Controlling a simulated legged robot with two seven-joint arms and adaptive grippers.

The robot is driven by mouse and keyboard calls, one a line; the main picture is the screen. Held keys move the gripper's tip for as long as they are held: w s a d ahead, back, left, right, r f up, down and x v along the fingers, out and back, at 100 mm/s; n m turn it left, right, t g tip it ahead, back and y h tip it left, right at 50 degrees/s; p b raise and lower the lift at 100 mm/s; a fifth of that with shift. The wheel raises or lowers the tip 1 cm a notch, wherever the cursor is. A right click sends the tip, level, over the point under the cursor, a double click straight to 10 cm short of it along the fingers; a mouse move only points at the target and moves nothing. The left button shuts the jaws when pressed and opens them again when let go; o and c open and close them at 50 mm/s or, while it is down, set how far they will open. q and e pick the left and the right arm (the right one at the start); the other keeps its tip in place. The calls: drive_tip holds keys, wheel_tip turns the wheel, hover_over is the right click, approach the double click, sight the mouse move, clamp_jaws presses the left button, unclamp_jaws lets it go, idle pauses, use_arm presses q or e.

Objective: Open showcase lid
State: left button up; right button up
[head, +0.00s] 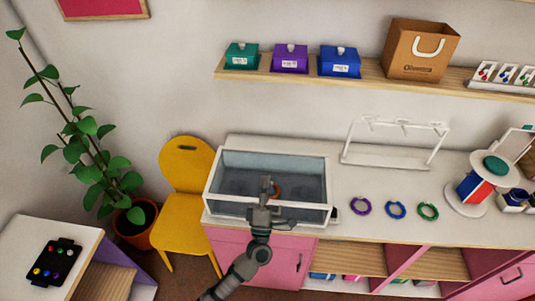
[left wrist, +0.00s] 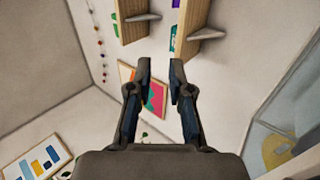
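The showcase (head: 212,190) is a white-framed glass box on the white counter in the head view. Its top looks flat, with no lid standing raised; the glass itself is hard to make out. An orange-brown ring shows inside, partly hidden by my gripper. My left gripper (head: 266,184) overlaps the middle and front edge of the showcase in the head view; whether it touches is unclear. In the left wrist view my left gripper (left wrist: 160,70) has its two fingers apart with nothing between them. My right gripper is not in view.
Purple (head: 360,206), blue (head: 396,210) and green rings (head: 428,211) lie right of the showcase. A white rack (head: 392,160) stands behind them. A yellow chair (head: 183,215) stands left. A wall shelf (head: 375,88) with boxes and a paper bag (head: 420,50) hangs above.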

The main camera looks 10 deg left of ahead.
use_arm(q)
drive_tip(key=p+x, duration=0.1)
drive_tip(key=x, duration=0.6)
drive_tip(key=shift+w+a+r+p, duration=0.2)
drive_tip(key=shift+w+a+p, duration=0.1)
drive_tip(key=shift+d, duration=0.1)
clamp_jaws()
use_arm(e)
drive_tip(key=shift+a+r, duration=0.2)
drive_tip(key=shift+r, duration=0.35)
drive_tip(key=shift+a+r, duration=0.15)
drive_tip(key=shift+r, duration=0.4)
